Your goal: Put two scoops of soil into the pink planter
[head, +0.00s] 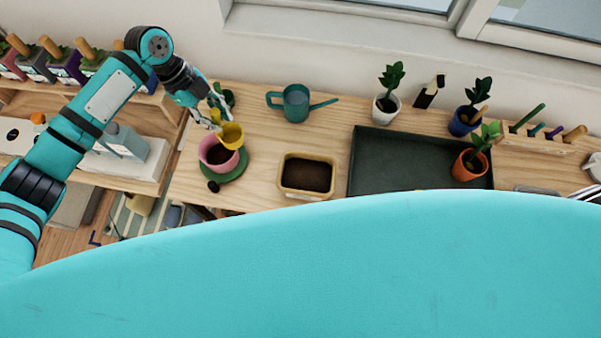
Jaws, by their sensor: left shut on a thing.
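The pink planter (204,153) stands on a green saucer (237,174) at the left part of the wooden bench. Dark soil shows inside it. My left gripper (213,118) is shut on a yellow scoop (232,136) and holds it above the planter's back rim. The scoop appears tipped, and I cannot see whether soil is in it. A tan tub (307,195) full of dark soil stands to the right of the planter. My right gripper is not in view.
A teal watering can (296,104) stands behind the tub. A dark green tray (410,158) lies to the right, with a terracotta pot (468,166) at its right end and a white pot (384,108) and blue pot (463,122) behind.

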